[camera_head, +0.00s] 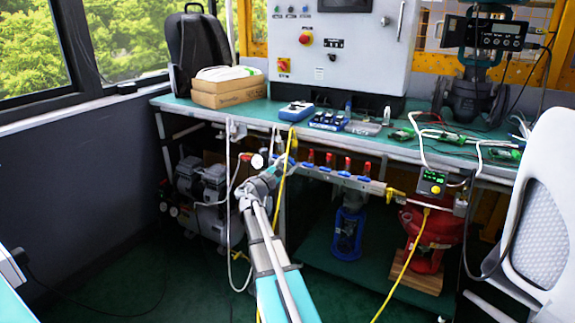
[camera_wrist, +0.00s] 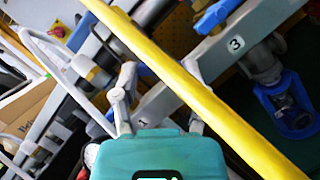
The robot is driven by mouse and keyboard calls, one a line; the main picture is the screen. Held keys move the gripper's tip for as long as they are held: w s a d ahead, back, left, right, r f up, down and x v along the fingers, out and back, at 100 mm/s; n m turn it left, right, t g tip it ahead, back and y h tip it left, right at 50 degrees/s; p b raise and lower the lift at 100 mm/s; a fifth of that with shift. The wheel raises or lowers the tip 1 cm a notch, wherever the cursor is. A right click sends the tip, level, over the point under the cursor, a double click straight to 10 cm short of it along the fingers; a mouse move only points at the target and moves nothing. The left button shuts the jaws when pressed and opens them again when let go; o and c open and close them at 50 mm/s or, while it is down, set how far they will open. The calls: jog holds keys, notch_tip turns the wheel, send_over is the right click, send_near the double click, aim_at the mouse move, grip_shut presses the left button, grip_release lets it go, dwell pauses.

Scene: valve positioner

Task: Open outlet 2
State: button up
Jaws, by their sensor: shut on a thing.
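The grey outlet manifold (camera_head: 345,180) runs under the front edge of the bench, with a row of red-topped fittings and blue handles. In the wrist view its bar carries a label 3 (camera_wrist: 236,44) and a label 1 (camera_wrist: 142,121). My gripper (camera_wrist: 160,78) is at the bar between these labels; it also shows in the head view (camera_head: 278,166) at the manifold's left end. Its fingers are closed around a blue handle (camera_wrist: 143,69), mostly hidden by the yellow hose crossing in front. Label 2 is not visible. Another blue handle (camera_wrist: 217,15) sits near label 3.
The yellow hose (camera_wrist: 185,82) passes very close over my fingers. A pressure gauge (camera_head: 257,161) is just left of my gripper. The green bench (camera_head: 240,112) overhangs above. A blue valve (camera_head: 347,232) and red actuator (camera_head: 432,232) stand below; a white chair (camera_head: 545,200) is at right.

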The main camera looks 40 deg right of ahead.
jog(key=shift+r+m, duration=0.1)
jog(key=shift+m, duration=0.5)
jog(key=m+g+p, duration=0.1)
jog(key=m, duration=0.1)
jog(key=m+g+y+p, duration=0.1)
jog(key=m+p, duration=0.1)
jog(key=m, duration=0.1)
jog(key=shift+w+r, duration=0.1)
jog(key=shift+r, duration=0.1)
jog(key=m+y+p, duration=0.2)
jog(key=m, duration=0.2)
jog(key=shift+g+p, duration=0.3)
jog(key=shift+p, duration=0.05)
jog(key=shift+f, duration=0.1)
jog(key=o, duration=1.2)
jog(key=shift+c, duration=0.2)
jog(key=shift+a, duration=0.1)
jog(key=a, duration=1.2)
